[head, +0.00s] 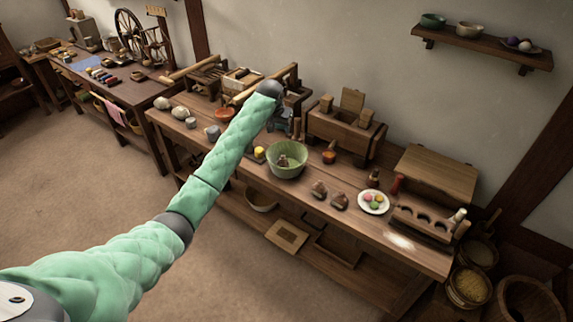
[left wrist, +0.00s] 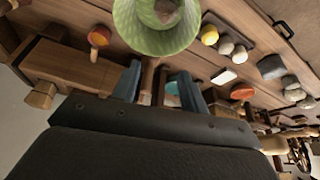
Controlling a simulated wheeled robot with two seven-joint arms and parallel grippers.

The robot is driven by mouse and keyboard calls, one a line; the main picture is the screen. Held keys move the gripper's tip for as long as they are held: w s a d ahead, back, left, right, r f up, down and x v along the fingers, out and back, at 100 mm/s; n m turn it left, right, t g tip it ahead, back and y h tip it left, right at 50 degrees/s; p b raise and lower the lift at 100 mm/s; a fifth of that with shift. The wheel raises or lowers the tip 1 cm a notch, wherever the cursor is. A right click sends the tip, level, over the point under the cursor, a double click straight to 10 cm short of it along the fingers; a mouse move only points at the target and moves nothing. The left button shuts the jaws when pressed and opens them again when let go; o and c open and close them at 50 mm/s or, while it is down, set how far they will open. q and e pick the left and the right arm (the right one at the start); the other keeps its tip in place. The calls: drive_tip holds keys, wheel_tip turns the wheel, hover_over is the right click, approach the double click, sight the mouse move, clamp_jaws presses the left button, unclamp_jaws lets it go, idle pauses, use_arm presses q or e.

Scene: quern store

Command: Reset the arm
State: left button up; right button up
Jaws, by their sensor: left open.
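My left arm, in a mint green quilted cover, reaches from the lower left over the long wooden workbench (head: 345,205) in the head view. My left gripper (head: 285,124) is at the back of the bench, behind the green bowl (head: 287,171) and left of a wooden chest (head: 340,130); the arm's end partly hides it. In the left wrist view the blue-grey fingers of the gripper (left wrist: 160,86) stand apart. No object shows clearly held between them. The green bowl (left wrist: 128,30) lies beyond the fingertips with a brownish thing inside. My right gripper is in neither view.
A white plate (head: 373,209) of coloured balls and a wooden rack with round hollows (head: 424,224) stand on the bench's right part. A wall shelf (head: 480,46) is at upper right. A spinning wheel (head: 132,34) stands on the left table. Open floor lies in front.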

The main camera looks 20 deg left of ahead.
use_arm(q)
drive_tip(key=shift+b+v, duration=0.3)
drive_tip(key=shift+v, duration=1.2)
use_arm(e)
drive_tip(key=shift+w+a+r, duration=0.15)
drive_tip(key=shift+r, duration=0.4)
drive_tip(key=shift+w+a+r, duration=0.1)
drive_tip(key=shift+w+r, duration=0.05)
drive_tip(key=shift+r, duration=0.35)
